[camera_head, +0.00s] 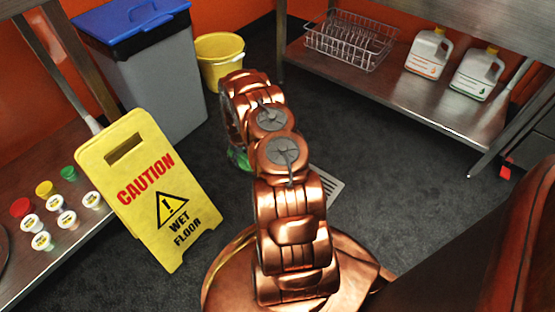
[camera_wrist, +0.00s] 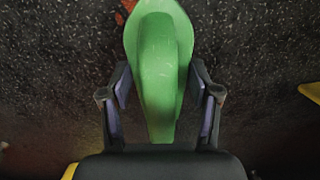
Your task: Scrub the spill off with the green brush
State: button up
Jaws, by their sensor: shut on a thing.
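The green brush (camera_wrist: 158,65) fills the middle of the wrist view, its broad end toward the top. My gripper (camera_wrist: 160,92) is shut on it, with one dark finger on each side. In the head view a small green part of the brush (camera_head: 238,158) shows low over the dark floor, left of my arm. My arm hides the rest of it and the gripper there. A small orange-red patch (camera_wrist: 127,6) shows on the speckled floor at the top edge of the wrist view, just left of the brush; it may be part of the spill. The head view shows no clear spill.
A yellow caution sign (camera_head: 152,192) stands at left, near a low shelf with several small tubs (camera_head: 67,218). A grey bin (camera_head: 150,85) with a blue lid and a yellow bucket (camera_head: 220,62) stand behind. A floor drain (camera_head: 327,188) lies right of my arm. A steel shelf (camera_head: 400,95) holds a rack and jugs.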

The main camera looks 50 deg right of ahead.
jog(key=shift+a+r+p, duration=0.1)
jog(key=shift+r+p, duration=1.5)
jog(key=shift+r, duration=1.1)
